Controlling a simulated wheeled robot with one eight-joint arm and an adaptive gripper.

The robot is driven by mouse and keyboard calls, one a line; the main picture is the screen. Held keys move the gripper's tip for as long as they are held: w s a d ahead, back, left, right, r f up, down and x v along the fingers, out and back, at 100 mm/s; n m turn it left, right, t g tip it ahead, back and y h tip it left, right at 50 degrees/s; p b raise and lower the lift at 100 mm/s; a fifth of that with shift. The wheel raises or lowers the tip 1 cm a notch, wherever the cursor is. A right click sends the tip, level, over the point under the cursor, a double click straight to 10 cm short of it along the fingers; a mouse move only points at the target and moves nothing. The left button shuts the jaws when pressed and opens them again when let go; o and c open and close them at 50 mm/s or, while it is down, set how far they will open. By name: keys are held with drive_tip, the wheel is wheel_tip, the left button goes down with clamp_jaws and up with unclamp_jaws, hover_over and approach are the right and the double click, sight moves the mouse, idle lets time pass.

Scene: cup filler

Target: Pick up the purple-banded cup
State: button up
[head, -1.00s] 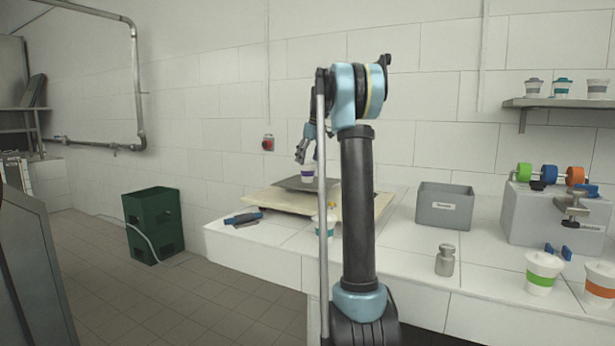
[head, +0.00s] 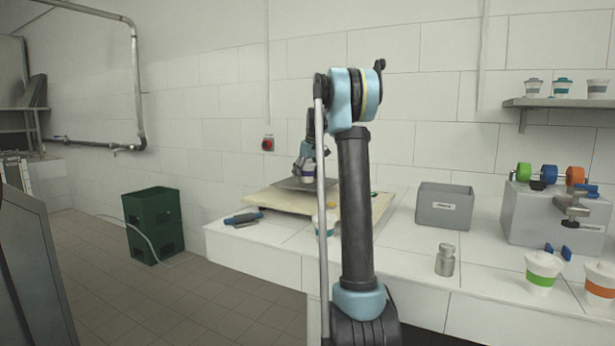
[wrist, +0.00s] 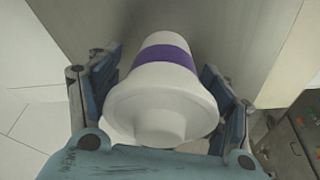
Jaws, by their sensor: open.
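The purple-banded cup (wrist: 170,62) is white with a purple band and a white lid. In the wrist view it fills the middle, lid toward the camera, between the two blue finger pads of my gripper (wrist: 160,85). The jaws are open, with a gap showing at the left pad; contact on the right is hard to tell. In the head view my gripper (head: 304,172) is at the cup, which stands on the grey plate (head: 290,184) on a pale board; the fingers hide most of the cup.
A teal-banded cup (head: 329,222) stands partly behind my arm, near the board. A blue-handled tool (head: 243,217) lies left of the board (head: 272,203). A grey bin (head: 444,207), a metal weight (head: 445,260) and a green-banded cup (head: 541,275) stand to the right.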

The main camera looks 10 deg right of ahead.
drive_tip(key=c, duration=1.1)
drive_tip(key=shift+c, duration=0.5)
drive_tip(key=shift+r, duration=0.15)
wheel_tip(320, 180, up, 10)
drive_tip(key=shift+f, duration=0.15)
drive_tip(key=shift+c, duration=0.2)
